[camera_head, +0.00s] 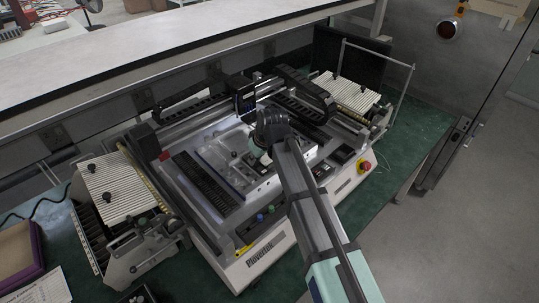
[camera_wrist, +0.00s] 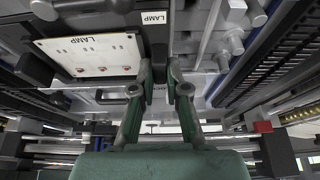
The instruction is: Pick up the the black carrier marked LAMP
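The black carrier (camera_wrist: 158,45) bears a small white LAMP label and shows at the upper middle of the wrist view. A pale plate (camera_wrist: 92,52), also printed LAMP with small red marks, lies on it. My gripper (camera_wrist: 163,78) has two green-grey fingers standing apart, with a gap between their tips near the carrier's labelled end. I cannot tell whether either fingertip touches it. In the head view my gripper (camera_head: 262,150) is low over the middle of the machine, and my arm hides part of the bed there. The carrier is not clear in that view.
The grey machine (camera_head: 265,253) stands on a green table (camera_head: 398,190). A gantry (camera_head: 243,95) crosses behind my gripper. Ribbed white racks stand at the left (camera_head: 120,188) and right (camera_head: 345,92). A red stop button (camera_head: 365,166) sits at the machine's front right.

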